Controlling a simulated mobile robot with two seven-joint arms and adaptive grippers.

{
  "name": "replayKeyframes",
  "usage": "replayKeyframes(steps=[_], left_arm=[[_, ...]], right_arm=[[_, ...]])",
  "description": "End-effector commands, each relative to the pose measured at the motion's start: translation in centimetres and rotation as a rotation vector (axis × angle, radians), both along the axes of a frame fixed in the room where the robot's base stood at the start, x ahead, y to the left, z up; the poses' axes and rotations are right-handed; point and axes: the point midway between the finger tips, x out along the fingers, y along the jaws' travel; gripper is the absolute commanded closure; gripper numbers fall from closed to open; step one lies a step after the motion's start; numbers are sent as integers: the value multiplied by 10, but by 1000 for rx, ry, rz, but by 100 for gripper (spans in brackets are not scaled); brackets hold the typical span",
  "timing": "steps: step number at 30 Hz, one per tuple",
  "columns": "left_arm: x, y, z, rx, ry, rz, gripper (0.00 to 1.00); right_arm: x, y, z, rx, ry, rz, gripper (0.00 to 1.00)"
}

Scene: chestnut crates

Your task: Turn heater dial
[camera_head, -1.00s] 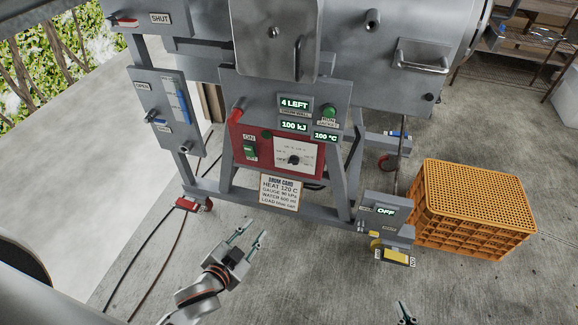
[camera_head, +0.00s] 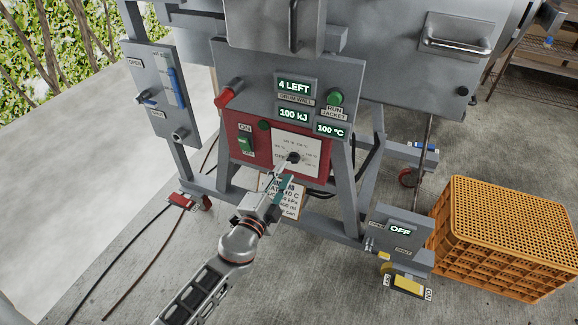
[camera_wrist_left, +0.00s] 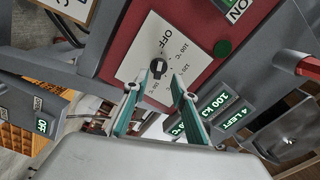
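The heater dial (camera_head: 293,158) is a small black knob on a white scale plate (camera_head: 308,146), set in a red panel (camera_head: 322,180) on the front of the grey machine. It also shows in the left wrist view (camera_wrist_left: 158,68), with OFF and temperature marks around it. My left gripper (camera_head: 281,172) is at the dial, its fingers pointing at it. In the left wrist view the gripper (camera_wrist_left: 155,82) is open, its fingertips apart near the dial's lower left and lower right. I cannot tell whether they touch it. My right gripper is not in view.
Beside the dial are a green switch (camera_head: 246,144) marked ON and a red lever (camera_head: 229,94). Displays above read 4 LEFT, 100 kJ and 100 °C. My left gripper partly covers the instruction card (camera_head: 290,199). An orange crate (camera_head: 500,238) stands right of a box reading OFF (camera_head: 400,229).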

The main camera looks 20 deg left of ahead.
Motion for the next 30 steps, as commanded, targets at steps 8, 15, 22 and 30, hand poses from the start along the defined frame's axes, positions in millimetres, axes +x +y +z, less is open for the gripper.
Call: replayKeyframes(steps=[8, 15, 22, 30], left_arm=[[36, -2, -2, -1, 3, 0, 74], [43, -2, -2, -2, 4, -1, 74], [43, -2, -2, -2, 3, 0, 92], [43, -2, -2, 0, 3, 0, 100]], right_arm=[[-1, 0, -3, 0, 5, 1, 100], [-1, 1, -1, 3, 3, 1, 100], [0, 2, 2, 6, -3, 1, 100], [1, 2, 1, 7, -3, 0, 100]])
